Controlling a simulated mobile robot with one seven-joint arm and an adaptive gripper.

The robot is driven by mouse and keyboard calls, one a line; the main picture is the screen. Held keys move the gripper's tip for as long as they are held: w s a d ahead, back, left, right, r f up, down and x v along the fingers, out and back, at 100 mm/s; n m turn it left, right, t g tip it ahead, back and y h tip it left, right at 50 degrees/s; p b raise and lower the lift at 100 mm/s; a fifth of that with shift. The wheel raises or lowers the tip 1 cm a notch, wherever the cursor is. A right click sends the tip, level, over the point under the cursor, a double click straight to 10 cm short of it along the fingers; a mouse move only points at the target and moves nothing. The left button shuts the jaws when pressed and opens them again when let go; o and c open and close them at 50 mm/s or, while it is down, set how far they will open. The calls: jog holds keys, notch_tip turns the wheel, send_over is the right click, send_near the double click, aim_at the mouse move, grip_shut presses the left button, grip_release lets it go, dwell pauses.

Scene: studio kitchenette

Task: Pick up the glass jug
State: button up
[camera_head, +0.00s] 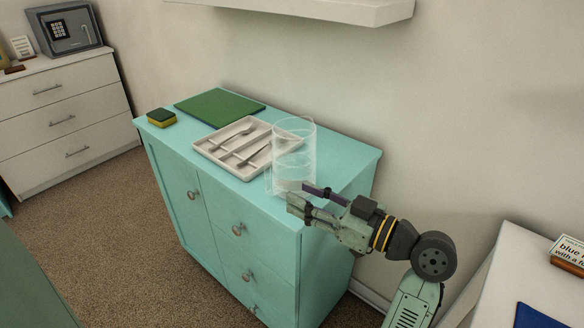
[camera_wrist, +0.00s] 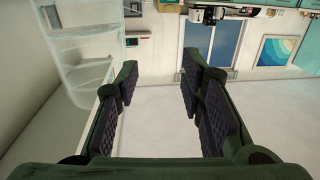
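The glass jug (camera_head: 293,140) is clear and stands upright on the turquoise cabinet near its front right edge. In the wrist view, the jug (camera_wrist: 82,48) is a pale see-through shape at the upper left, beside the left finger and not between the fingers. My gripper (camera_head: 301,193) is at the lower part of the jug in the head view, overlapping its right side. In the wrist view, my gripper (camera_wrist: 160,68) is open, with an empty gap between its dark pads. I cannot tell if a finger touches the jug.
A cutlery tray (camera_head: 213,151) with utensils lies just left of the jug on the turquoise cabinet (camera_head: 345,157). A green board (camera_head: 219,106) and a sponge (camera_head: 161,117) are farther left. A white shelf (camera_head: 330,8) hangs above. A white surface (camera_head: 500,290) is at right.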

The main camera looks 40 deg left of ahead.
aim_at(270, 181)
jog(key=a+p, duration=0.3)
jog(key=a, duration=0.5)
jog(key=shift+a+p, duration=0.3)
jog(key=shift+a, duration=0.1)
jog(key=shift+a+f, duration=0.2)
jog(key=shift+a, duration=0.3)
jog(key=shift+c, duration=0.5)
grip_shut()
jog(key=shift+r, duration=0.2)
